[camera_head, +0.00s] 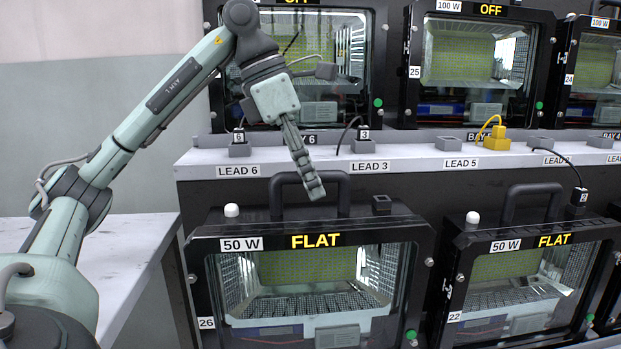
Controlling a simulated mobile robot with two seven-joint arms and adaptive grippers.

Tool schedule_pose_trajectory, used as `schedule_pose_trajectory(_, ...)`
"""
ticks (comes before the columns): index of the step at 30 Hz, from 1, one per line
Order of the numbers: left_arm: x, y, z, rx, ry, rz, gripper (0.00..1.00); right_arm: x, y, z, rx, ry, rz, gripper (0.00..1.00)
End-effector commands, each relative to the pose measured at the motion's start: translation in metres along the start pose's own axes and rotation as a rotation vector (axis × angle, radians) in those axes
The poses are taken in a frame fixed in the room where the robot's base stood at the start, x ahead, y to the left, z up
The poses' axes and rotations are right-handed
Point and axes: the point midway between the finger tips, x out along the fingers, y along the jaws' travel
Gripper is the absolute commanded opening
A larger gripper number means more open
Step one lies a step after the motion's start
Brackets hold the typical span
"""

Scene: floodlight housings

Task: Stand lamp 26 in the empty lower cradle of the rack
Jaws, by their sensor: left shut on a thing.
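Lamp 26 (312,265) is a black floodlight housing with a glass front, "50 W" and "FLAT" labels, a white knob on top and a green dot low on its right. It looks upright at the lower left of the rack (420,158). My left gripper (314,190) comes down from above and is shut on the lamp's black arched carry handle (341,190), across its top bar. The lamp's underside is cut off by the frame, so I cannot tell whether it rests on anything. The empty lower cradle cannot be made out. My right gripper is not in view.
Lamp 22 (525,275) stands to the right of lamp 26, with a black plug (577,198) on top. The light ledge above carries lead holders, a yellow plug (490,136) and upper lamps such as lamp 25 (475,65). A bare white table (130,245) is at left.

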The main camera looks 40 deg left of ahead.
Motion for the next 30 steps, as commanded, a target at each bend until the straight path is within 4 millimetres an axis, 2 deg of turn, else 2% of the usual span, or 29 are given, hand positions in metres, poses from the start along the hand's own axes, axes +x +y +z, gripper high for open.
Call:
schedule_pose_trajectory(11, -0.0042, 0.0002, 0.0020, 0.000, -0.012, 0.004, 0.00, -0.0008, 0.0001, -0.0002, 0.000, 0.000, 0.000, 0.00)
schedule_pose_trajectory(30, 0.0050, 0.0003, -0.0018, 0.000, -0.012, 0.004, 0.00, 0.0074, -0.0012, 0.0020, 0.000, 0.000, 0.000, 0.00)
